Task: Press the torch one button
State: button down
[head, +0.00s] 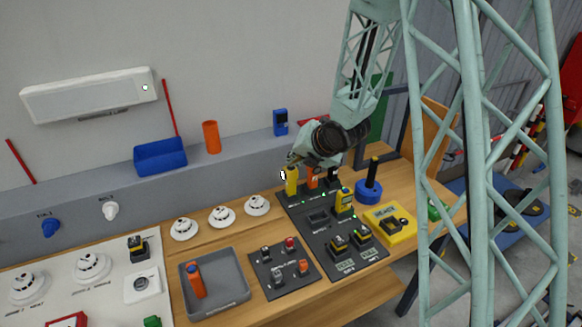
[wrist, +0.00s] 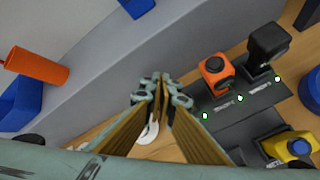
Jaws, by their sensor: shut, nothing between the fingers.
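Three torches stand upright in a row at the back of the dark charging board (head: 318,217): a yellow one (head: 292,183), an orange one (head: 312,179) and a black one (head: 333,175). I cannot read which is marked one. In the wrist view the orange torch (wrist: 216,72) and black torch (wrist: 266,46) show to the right of my gripper (wrist: 160,78); the yellow one is not visible there. My gripper (head: 284,174) is shut and empty, its tips close to the yellow torch's top in the head view. I cannot tell whether they touch.
White round detectors (head: 222,216) sit left of the board. A blue bin (head: 160,156), an orange cylinder (head: 211,137) and a blue device (head: 280,122) stand on the back ledge. A grey tray (head: 237,259) and a yellow case (head: 372,231) lie nearer the front.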

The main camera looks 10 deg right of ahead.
jog(key=shift+r, duration=0.1)
dwell(0.3)
jog(key=shift+r, duration=0.35)
jog(key=shift+r, duration=0.15)
jog(key=shift+r+p, duration=1.4)
jog(key=shift+r, duration=1.55)
